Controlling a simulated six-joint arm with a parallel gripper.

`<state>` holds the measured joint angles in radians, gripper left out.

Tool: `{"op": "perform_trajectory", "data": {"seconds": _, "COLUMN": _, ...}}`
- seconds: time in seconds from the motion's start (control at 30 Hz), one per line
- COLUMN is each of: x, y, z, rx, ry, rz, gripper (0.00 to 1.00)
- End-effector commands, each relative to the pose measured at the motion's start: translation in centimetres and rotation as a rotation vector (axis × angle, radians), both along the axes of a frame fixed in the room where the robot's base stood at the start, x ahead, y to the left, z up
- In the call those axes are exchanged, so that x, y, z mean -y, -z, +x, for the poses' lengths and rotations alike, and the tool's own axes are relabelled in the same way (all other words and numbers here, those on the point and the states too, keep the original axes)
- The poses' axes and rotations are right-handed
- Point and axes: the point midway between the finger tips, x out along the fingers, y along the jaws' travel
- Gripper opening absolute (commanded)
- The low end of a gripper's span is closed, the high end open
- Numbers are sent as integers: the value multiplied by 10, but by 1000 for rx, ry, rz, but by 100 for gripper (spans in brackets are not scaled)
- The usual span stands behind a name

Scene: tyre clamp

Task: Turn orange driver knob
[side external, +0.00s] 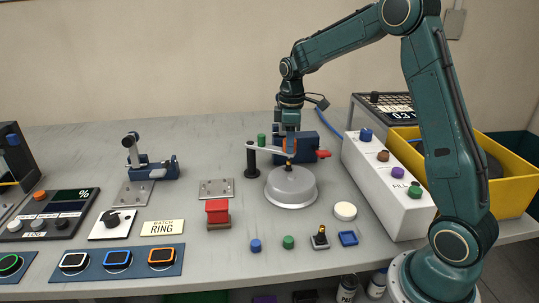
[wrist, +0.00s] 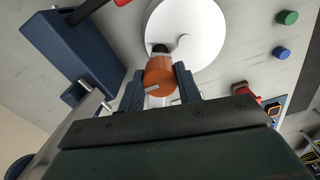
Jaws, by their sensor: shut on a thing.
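The orange driver knob (wrist: 159,77) sits between the two fingers of my gripper (wrist: 160,88) in the wrist view, with a pale mark on its face. My gripper is shut on it. In the side view my gripper (side external: 290,141) points down above the grey round dome (side external: 291,187), and the orange knob (side external: 290,146) is mostly hidden by the fingers. The knob is above the dome's centre, with a dark tip below it. The white dome (wrist: 187,30) shows behind the knob in the wrist view.
A silver arm on a black post (side external: 252,159) reaches to the knob from the left. A blue block with a red handle (side external: 305,147) stands close behind. A white box with coloured knobs (side external: 385,185) is to the right. A red block (side external: 217,211) and small blue and green caps stand in front.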

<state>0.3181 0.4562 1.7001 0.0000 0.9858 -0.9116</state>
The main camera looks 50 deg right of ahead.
Motion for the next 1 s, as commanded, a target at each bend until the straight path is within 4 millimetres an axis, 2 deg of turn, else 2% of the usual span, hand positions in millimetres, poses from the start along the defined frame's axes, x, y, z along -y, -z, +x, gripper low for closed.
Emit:
{"op": "perform_trajectory", "data": {"seconds": 0.4, "x": 0, "y": -1, "z": 0, "rx": 3, "ry": -12, "rz": -1, "gripper": 11}}
{"op": "perform_trajectory", "data": {"seconds": 0.43, "x": 0, "y": -1, "z": 0, "rx": 3, "ry": -11, "rz": -1, "gripper": 38}}
{"op": "perform_trajectory", "data": {"seconds": 0.53, "x": 0, "y": -1, "z": 0, "rx": 2, "ry": -11, "rz": -1, "gripper": 56}}
{"op": "perform_trajectory", "data": {"seconds": 1.0, "x": 0, "y": -6, "z": 1, "rx": 3, "ry": -10, "rz": -1, "gripper": 56}}
